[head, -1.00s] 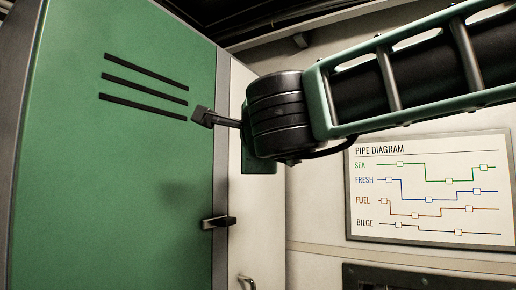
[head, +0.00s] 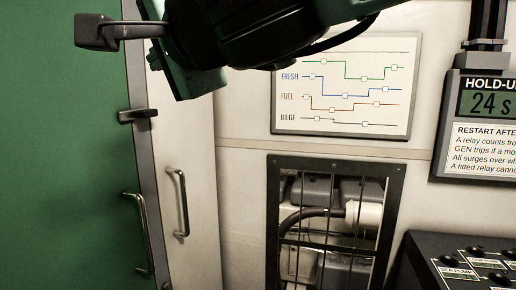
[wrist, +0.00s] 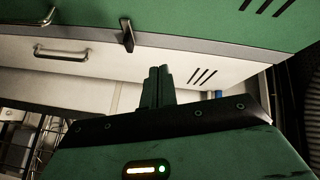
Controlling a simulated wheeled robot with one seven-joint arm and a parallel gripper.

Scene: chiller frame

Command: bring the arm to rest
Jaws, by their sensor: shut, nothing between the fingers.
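Metal handles (head: 140,235) are on the door and on the pale panel (head: 180,203). A pipe diagram (head: 345,90) hangs on the wall above a barred opening (head: 330,225). A hold-up display (head: 488,100) and a switch console (head: 470,265) stand at right.

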